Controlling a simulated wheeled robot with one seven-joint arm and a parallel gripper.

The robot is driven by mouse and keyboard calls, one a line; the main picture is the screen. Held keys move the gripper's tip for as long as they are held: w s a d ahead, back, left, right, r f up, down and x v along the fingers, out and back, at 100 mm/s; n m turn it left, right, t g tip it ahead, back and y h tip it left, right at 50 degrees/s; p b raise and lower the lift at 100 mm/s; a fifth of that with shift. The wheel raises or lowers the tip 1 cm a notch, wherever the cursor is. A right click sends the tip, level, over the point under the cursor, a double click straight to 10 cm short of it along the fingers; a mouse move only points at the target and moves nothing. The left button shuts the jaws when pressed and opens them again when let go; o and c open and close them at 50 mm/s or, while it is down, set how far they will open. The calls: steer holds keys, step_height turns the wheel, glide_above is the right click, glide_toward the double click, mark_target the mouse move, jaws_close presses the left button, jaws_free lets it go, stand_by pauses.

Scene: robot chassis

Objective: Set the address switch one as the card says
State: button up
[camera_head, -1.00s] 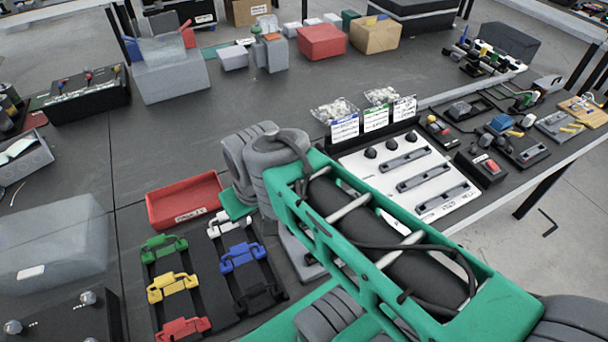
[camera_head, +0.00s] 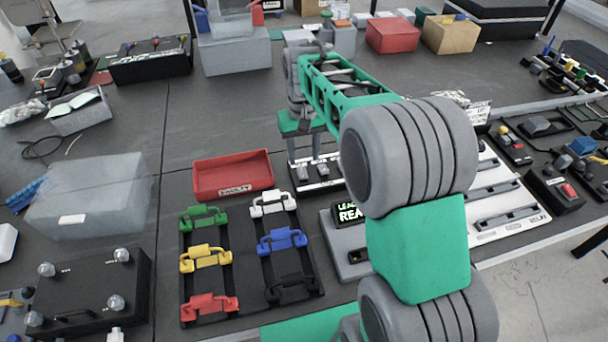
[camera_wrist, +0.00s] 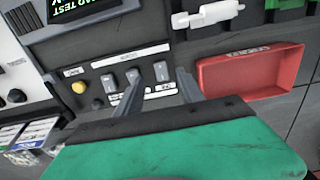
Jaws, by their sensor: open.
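The address switch panel (camera_wrist: 120,92) is a dark strip with white labels. It bears three grey rocker switches: left (camera_wrist: 108,83), middle (camera_wrist: 133,76) and right (camera_wrist: 161,71). Their label text is too small to read, so I cannot tell which is switch one. My gripper (camera_wrist: 158,78) is open and empty over the panel. Its left fingertip overlaps the middle rocker, and the right rocker shows between the fingers; contact is unclear. In the head view my gripper (camera_head: 305,148) hangs over the same panel (camera_head: 318,186). Cards with coloured headers (camera_wrist: 28,134) stand at the wrist view's lower left, unreadable.
A red tray (camera_head: 232,176) and a rack of coloured clamps (camera_head: 250,250) lie left of the panel. A lit display unit (camera_head: 350,214) stands in front of it.

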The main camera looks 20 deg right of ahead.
mark_target(304, 177)
step_height(304, 177, down, 7)
steer(key=shift+f, duration=0.15)
steer(key=shift+c, duration=0.4)
jaws_close()
